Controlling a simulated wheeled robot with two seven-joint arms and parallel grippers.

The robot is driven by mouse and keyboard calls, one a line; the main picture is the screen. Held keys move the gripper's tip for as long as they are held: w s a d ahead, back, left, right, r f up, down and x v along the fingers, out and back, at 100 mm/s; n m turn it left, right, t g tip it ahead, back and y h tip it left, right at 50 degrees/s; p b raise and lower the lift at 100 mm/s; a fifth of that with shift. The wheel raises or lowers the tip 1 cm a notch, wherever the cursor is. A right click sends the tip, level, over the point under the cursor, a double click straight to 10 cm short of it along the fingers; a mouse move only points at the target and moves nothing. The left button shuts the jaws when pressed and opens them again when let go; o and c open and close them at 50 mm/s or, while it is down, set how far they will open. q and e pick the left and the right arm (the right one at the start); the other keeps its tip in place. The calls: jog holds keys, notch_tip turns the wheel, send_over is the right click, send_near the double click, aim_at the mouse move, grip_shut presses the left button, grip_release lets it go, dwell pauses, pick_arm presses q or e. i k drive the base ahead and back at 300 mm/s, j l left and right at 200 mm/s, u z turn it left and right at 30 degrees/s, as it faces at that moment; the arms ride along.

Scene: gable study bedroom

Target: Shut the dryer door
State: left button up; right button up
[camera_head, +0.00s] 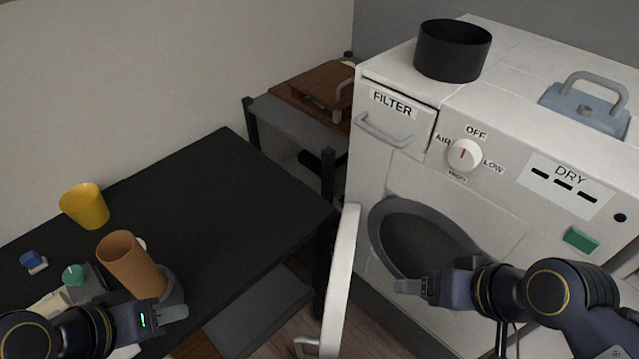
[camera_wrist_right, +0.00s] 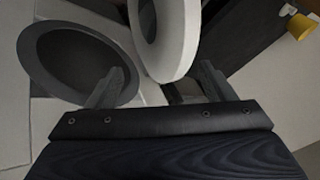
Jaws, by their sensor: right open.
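The white dryer (camera_head: 400,180) stands at the right with its round dark drum opening (camera_head: 425,240) uncovered. Its white door (camera_head: 342,270) is swung open, seen nearly edge-on, with a grey handle (camera_head: 306,346) low on its outer side. My right gripper (camera_head: 408,287) is in front of the dryer, between the opening and the door. In the right wrist view the gripper (camera_wrist_right: 160,88) is open and empty, with the door (camera_wrist_right: 172,40) beyond its fingers and the opening (camera_wrist_right: 80,65) at left. My left gripper (camera_head: 172,313) is over the black table's front; its jaw opening is unclear.
The black table (camera_head: 230,200) at left holds a yellow cup (camera_head: 86,207), a brown cylinder (camera_head: 131,264) and small items. A black pot (camera_head: 453,50) and a blue-grey handled object (camera_head: 585,105) sit on the dryer. A shelf with a brown case (camera_head: 318,85) stands behind.

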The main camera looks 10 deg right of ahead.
aim_at(337, 302)
jog(key=j+z, duration=0.15)
jog(key=z, duration=0.2)
jog(key=k+z, duration=0.1)
jog(key=z, duration=0.3)
jog(key=k+j+z, duration=0.25)
jog(key=k+j, duration=0.25)
jog(key=k+j+z, duration=0.2)
jog(key=k+j, duration=0.2)
jog(key=k, duration=0.2)
jog(key=i+u, duration=0.1)
jog(key=u, duration=0.3)
jog(key=i+l+u, duration=0.1)
jog(key=u, duration=0.25)
jog(key=i+l+u, duration=0.1)
jog(key=u, duration=0.3)
